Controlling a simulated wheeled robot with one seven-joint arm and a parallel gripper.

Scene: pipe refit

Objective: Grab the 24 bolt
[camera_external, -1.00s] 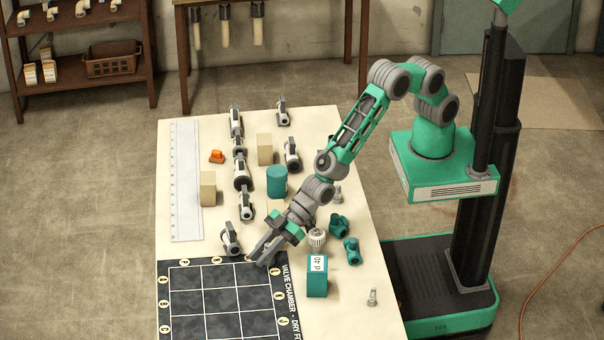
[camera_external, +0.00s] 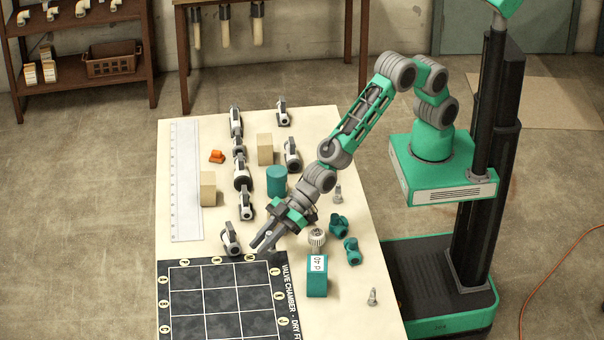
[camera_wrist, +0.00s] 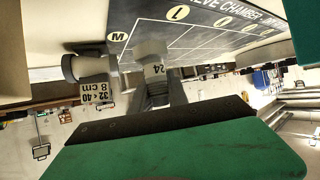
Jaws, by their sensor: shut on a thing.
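The grey bolt (camera_wrist: 153,50) marked 24 is between the fingers of my gripper (camera_wrist: 158,90) in the wrist view. In the external view my gripper (camera_external: 262,241) is shut on the bolt (camera_external: 269,236). It is just above the table, near the top right corner of the dark valve chamber mat (camera_external: 205,286). The fingers hide part of the bolt. Two other grey bolts stand on the table, one (camera_external: 338,192) behind my gripper and one (camera_external: 372,297) near the right edge.
A grey fitting (camera_external: 231,239) is close to the left of my gripper; its tag reads 32×40, 8 cm in the wrist view (camera_wrist: 97,92). A white ribbed part (camera_external: 317,239), green fittings (camera_external: 339,224) and a teal block marked 40 (camera_external: 317,281) stand to the right.

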